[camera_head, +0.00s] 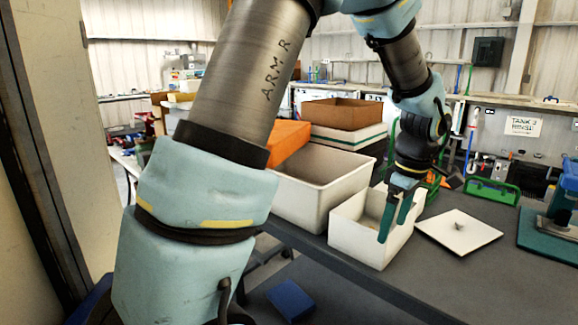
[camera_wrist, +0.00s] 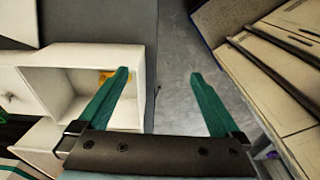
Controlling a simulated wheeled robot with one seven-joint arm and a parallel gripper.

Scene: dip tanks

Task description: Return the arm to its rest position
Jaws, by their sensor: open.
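My gripper (camera_head: 395,212) has two green fingers and hangs pointing down over the near white bin on the grey bench in the head view. In the wrist view my gripper (camera_wrist: 158,85) shows its fingers spread wide with nothing between them. One finger overlaps the white bin (camera_wrist: 75,60), and the other is over the floor past the bench edge. My arm reaches up from the lower left and bends down to the gripper.
The near white bin (camera_head: 345,238) and a larger white bin (camera_head: 300,200) stand at the bench edge. Orange and brown boxes (camera_head: 342,113) are behind. A white plate (camera_head: 460,231) lies right of the near bin. A sign reading TANK (camera_head: 523,126) hangs at the back right.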

